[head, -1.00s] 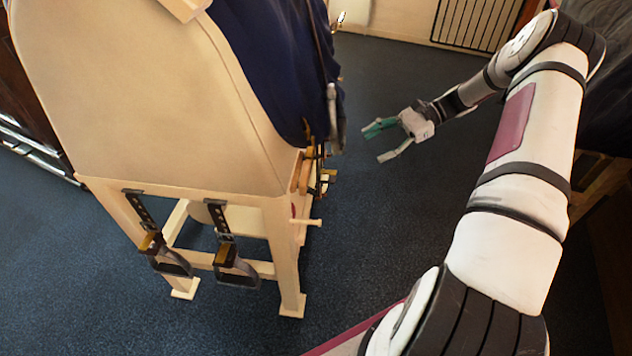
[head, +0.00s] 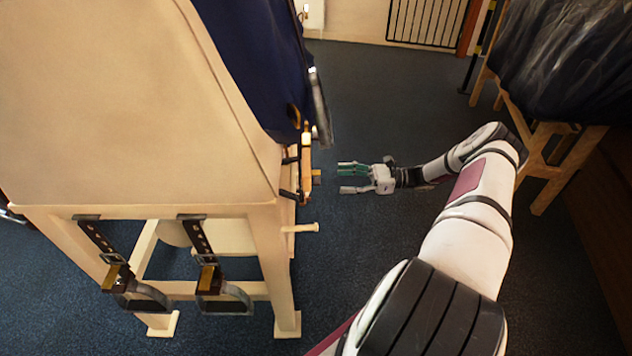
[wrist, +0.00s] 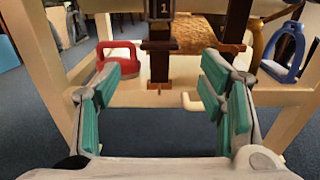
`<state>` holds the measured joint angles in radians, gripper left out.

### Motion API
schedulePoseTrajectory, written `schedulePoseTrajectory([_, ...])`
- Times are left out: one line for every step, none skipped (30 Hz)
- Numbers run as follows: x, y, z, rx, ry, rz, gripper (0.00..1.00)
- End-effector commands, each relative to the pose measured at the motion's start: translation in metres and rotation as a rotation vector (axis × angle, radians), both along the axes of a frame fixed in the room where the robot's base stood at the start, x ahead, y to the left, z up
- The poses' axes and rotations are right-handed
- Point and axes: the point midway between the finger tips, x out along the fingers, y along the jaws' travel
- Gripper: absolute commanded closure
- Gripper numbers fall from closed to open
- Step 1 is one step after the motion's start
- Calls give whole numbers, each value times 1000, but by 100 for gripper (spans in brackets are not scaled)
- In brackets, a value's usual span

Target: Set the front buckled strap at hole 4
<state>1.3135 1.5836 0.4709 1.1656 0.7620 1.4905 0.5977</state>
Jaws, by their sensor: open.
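My gripper (head: 347,178) is open and empty in the head view, its green-padded fingers pointing left at the side of the pale wooden stand (head: 150,212), with a small gap to its brass and wooden fittings (head: 308,172). In the wrist view the open fingers (wrist: 168,85) frame dark brown straps (wrist: 160,60) hanging in front of a pale rail. One strap passes under a dark plate marked "1" (wrist: 160,9). The straps are ahead of the fingertips and not between them. I cannot tell which is the front buckled strap, and hole numbers are not readable.
A red handled object (wrist: 118,62) and a blue stirrup (wrist: 283,50) flank the straps. A pale peg (wrist: 192,102) sticks out below. Two perforated straps with stirrups (head: 225,292) hang at the stand's near end. Dark floor is clear around my gripper; another covered trestle (head: 560,75) stands right.

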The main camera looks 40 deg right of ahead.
Motion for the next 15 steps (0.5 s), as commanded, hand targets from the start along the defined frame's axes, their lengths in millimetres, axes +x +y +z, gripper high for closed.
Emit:
schedulePoseTrajectory([6,10,-1,2,0,4,37])
schedulePoseTrajectory([9,14,-1,2,-1,3,37])
schedulePoseTrajectory([14,21,-1,2,0,3,37])
schedulePoseTrajectory([18,25,-1,2,-1,3,37])
schedulePoseTrajectory([21,30,-1,1,0,3,37])
schedulePoseTrajectory([25,36,-1,1,-1,3,37])
schedulePoseTrajectory([28,40,-1,0,0,3,37])
schedulePoseTrajectory([31,45,-1,0,0,3,37])
schedulePoseTrajectory([35,50,-1,1,-1,4,37])
schedulePoseTrajectory([38,54,-1,0,0,3,37])
schedulePoseTrajectory([40,57,-1,0,0,3,37])
schedulePoseTrajectory([43,60,-1,0,0,2,37])
schedulePoseTrajectory([45,63,-1,0,0,1,37])
schedulePoseTrajectory([47,65,-1,0,0,1,37])
schedulePoseTrajectory([49,68,-1,1,-1,1,37])
